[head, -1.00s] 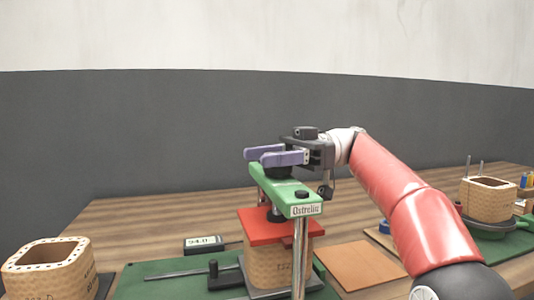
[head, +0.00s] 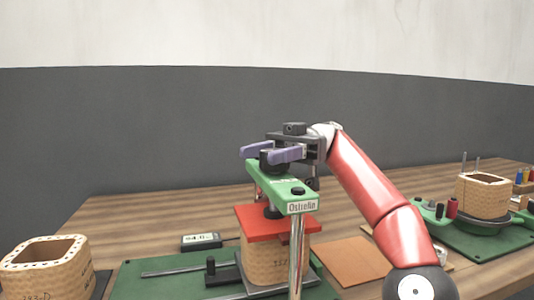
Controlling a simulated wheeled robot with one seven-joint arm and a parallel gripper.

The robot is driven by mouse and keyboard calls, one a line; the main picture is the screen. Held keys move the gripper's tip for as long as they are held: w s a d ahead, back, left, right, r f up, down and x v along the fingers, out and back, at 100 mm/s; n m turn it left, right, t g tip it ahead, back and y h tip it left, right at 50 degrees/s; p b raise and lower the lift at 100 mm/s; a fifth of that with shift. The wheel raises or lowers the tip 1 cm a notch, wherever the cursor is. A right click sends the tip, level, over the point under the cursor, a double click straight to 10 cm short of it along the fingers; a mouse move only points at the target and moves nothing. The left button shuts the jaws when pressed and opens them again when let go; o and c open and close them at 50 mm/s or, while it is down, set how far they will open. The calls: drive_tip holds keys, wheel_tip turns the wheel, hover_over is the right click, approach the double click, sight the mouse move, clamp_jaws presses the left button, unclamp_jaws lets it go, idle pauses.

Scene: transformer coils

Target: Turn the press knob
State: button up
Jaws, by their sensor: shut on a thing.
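The press has a green top beam (head: 280,187) on a metal post (head: 297,255). A black knob (head: 274,158) sits on top of the beam. My gripper (head: 272,153) has its two purple fingers on either side of the knob and is shut on it. Below the beam, a red plate (head: 277,223) lies on a tan coil (head: 268,263). The knob is partly hidden by the near finger.
A small display (head: 201,241) stands behind the green base mat (head: 150,278). Another tan coil (head: 45,268) is at the left. A brown board (head: 352,262) lies to the right. A coil on a green stand (head: 483,196) is at the far right.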

drive_tip(key=o, duration=1)
drive_tip(key=shift+a+m+t+y, duration=0.1)
drive_tip(key=shift+m+t+y, duration=0.6)
drive_tip(key=shift+t+y, duration=0.1)
drive_tip(key=shift+a+m+t+y, duration=0.1)
drive_tip(key=shift+m+t+y, duration=0.4)
drive_tip(key=shift+t, duration=0.1)
drive_tip(key=shift+w+a+m+t+y, duration=0.1)
drive_tip(key=shift+w+m+t+y, duration=0.05)
drive_tip(key=shift+m+t+y, duration=0.55)
